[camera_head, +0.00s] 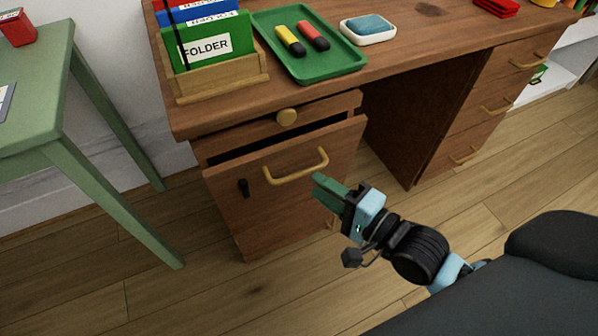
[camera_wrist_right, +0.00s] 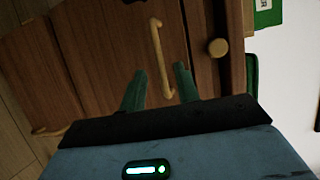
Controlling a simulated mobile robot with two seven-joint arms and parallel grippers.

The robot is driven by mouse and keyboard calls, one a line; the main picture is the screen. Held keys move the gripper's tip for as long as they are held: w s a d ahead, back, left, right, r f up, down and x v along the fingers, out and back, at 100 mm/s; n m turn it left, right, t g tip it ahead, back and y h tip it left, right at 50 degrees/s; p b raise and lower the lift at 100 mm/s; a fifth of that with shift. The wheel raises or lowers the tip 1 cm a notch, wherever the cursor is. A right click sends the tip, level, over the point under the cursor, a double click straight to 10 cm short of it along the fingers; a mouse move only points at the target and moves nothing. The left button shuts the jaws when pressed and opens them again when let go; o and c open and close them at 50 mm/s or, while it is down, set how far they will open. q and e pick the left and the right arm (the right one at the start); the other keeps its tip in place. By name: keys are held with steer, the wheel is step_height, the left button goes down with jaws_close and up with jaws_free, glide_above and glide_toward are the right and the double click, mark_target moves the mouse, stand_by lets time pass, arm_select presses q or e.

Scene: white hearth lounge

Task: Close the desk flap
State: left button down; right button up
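The desk flap (camera_head: 275,215) is a brown wooden panel on the desk's left front. Its top edge leans outward, leaving a dark gap below the panel with the round knob (camera_head: 287,117). A tan bar handle (camera_head: 297,168) is on the flap, with a dark lock-like piece (camera_head: 243,188) to its left. My right gripper (camera_head: 320,188) is just right of and below the handle. In the right wrist view its green fingers (camera_wrist_right: 159,88) are apart and empty, with the handle (camera_wrist_right: 161,58) showing ahead between them. Contact cannot be told. My left gripper is out of view.
On the desk top (camera_head: 395,68) are a folder holder (camera_head: 222,84), a green tray (camera_head: 345,62) with two markers, and a white dish (camera_head: 368,36) with a blue sponge. A green table (camera_head: 50,115) stands at left. Floor in front is clear.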

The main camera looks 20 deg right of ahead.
mark_target(300, 173)
steer(key=b+x, duration=0.1)
steer(key=x, duration=0.5)
steer(key=shift+w+a+b, duration=0.1)
steer(key=shift+w+b, duration=0.1)
steer(key=shift+b, duration=0.15)
jaws_close()
